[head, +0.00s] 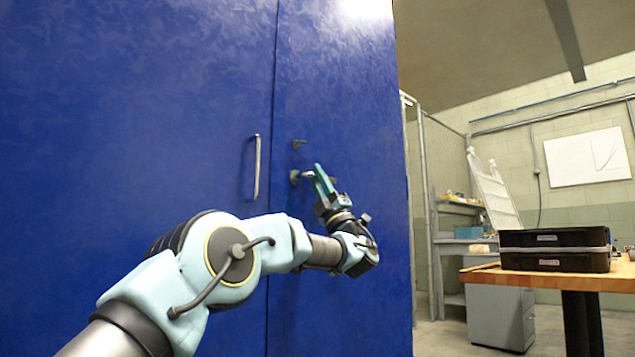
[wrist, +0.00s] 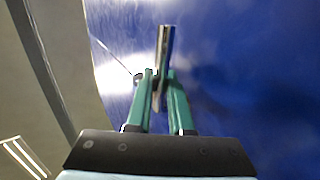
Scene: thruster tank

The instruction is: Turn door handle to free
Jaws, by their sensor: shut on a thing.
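The blue door (head: 345,90) has a small metal lever handle (head: 295,177) on its right panel, close to the seam. In the head view the lever sticks out to the right from its round base, and its outer part is hidden behind my fingers. My gripper (head: 319,172) is at the lever, with its green fingers shut on it. In the wrist view the shiny handle (wrist: 166,42) stands between and beyond the fingertips of my gripper (wrist: 160,76). The blue door surface (wrist: 240,60) is close behind it.
A vertical bar handle (head: 257,167) is on the left panel, and a small keyhole fitting (head: 299,143) is above the lever. A wooden table (head: 600,272) with a black case (head: 555,263) stands at the right. Open floor shows between the door and the table.

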